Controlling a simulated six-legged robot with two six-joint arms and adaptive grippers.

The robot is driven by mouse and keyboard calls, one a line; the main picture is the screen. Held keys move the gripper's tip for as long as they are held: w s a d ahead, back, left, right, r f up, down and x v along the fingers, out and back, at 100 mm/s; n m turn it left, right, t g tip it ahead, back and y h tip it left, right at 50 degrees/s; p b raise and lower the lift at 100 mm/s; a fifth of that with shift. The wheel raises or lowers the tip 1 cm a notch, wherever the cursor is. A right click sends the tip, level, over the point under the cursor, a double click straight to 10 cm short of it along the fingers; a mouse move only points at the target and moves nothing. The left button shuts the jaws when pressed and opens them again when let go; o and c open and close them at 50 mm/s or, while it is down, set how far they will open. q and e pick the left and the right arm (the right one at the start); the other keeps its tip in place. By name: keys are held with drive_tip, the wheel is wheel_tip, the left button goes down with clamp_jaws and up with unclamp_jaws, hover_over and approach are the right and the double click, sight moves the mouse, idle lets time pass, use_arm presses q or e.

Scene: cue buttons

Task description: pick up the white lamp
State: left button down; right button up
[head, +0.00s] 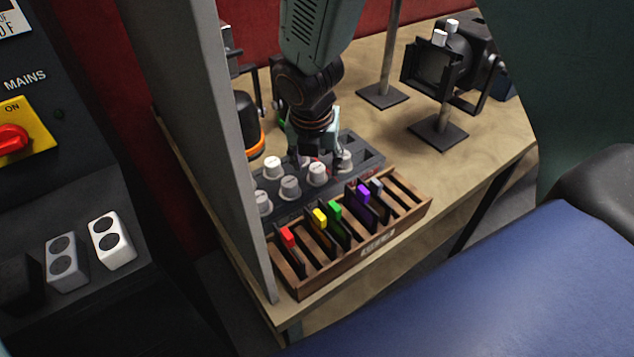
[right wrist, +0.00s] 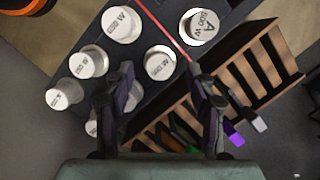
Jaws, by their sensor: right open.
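Several white-topped lamps stand in a dark tray (head: 376,160); they look alike, so I cannot tell which one is meant. In the head view, one lamp (head: 290,187) is at the front and another (head: 317,174) is just below my right gripper (head: 318,152). My right gripper is open, pointing down over the tray, and partly hides the lamps behind it. In the right wrist view, one lamp (right wrist: 160,62) shows beyond and between the open fingertips (right wrist: 160,75). A lamp marked 500 W (right wrist: 198,27) stands farther up. Nothing is between the fingers that I can see held. My left gripper is not in view.
A wooden rack (head: 358,249) with coloured slides stands in front of the tray. A grey upright panel (head: 232,120) borders the left. Black stage lights (head: 440,65) on stands are behind to the right. The tabletop (head: 480,125) is clear at right.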

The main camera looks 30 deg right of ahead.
drive_tip(key=shift+b+x, duration=0.3)
drive_tip(key=shift+x, duration=0.6)
drive_tip(key=shift+f, duration=0.15)
drive_tip(key=shift+d, duration=0.1)
drive_tip(key=c, duration=0.4)
clamp_jaws()
